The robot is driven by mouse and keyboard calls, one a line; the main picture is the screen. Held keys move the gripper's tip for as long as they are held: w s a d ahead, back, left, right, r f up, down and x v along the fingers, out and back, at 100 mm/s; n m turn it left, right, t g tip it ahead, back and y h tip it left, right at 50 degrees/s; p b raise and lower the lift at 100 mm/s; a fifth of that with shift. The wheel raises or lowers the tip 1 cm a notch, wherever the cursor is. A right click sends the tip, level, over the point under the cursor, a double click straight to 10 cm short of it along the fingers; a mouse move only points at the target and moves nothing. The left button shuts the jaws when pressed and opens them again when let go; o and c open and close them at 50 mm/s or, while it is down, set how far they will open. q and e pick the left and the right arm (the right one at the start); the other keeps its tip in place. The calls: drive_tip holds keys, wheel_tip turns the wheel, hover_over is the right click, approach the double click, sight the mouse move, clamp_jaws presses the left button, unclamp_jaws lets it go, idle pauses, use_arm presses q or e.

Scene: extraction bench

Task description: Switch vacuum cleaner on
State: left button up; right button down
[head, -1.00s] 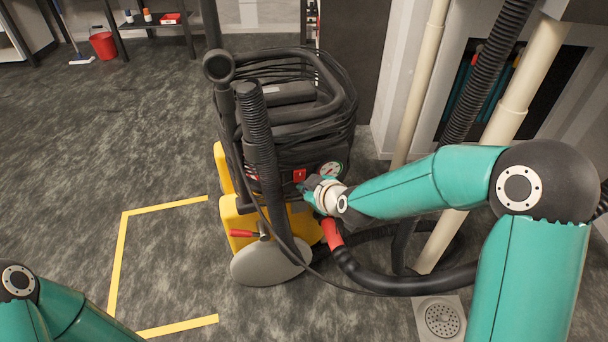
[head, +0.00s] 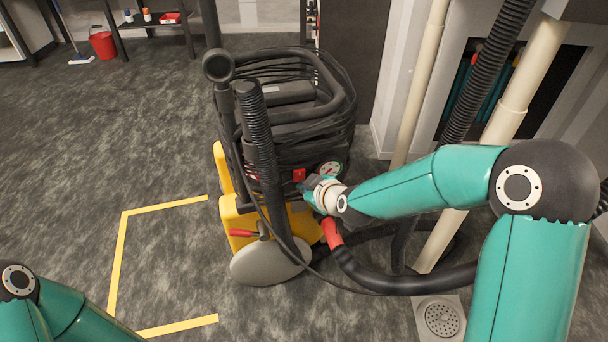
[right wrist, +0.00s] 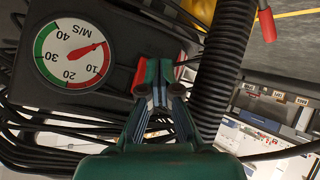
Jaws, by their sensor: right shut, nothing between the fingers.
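The vacuum cleaner (head: 290,130) is a black and yellow machine standing upright on the floor in the head view. Its small red switch (head: 299,174) is on the front of the black housing, left of a round gauge (head: 329,169). In the right wrist view the red switch (right wrist: 139,77) shows at the left finger, partly hidden by it. My right gripper (head: 304,187) is shut and empty, its fingertips (right wrist: 160,92) at the switch; I cannot tell whether they touch. Only part of my left arm shows at the lower left; its gripper is out of view.
A black hose (head: 400,283) with a red cuff runs right from the cleaner, past cream pipes (head: 420,85) and a floor drain (head: 441,319). Cables (head: 335,115) wrap the housing. The floor on the left, with yellow tape marks (head: 165,206), is clear.

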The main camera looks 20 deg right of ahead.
drive_tip(key=shift+w, duration=0.15)
drive_tip(key=shift+w+r, duration=0.15)
drive_tip(key=shift+w, duration=0.25)
drive_tip(key=shift+w+a+r+p, duration=0.15)
drive_tip(key=shift+w+r+p, duration=0.2)
drive_tip(key=shift+w, duration=0.1)
idle(1.2)
drive_tip(key=shift+s+f, duration=0.1)
drive_tip(key=shift+s, duration=0.25)
idle(0.4)
drive_tip(key=shift+s+d+f, duration=0.1)
drive_tip(key=shift+s+d, duration=0.1)
drive_tip(key=shift+s, duration=0.1)
drive_tip(key=s+b, duration=0.1)
drive_tip(key=s, duration=0.1)
drive_tip(key=s+f, duration=0.1)
drive_tip(key=s, duration=0.1)
drive_tip(key=shift+s+b, duration=0.25)
drive_tip(key=shift+b, duration=0.1)
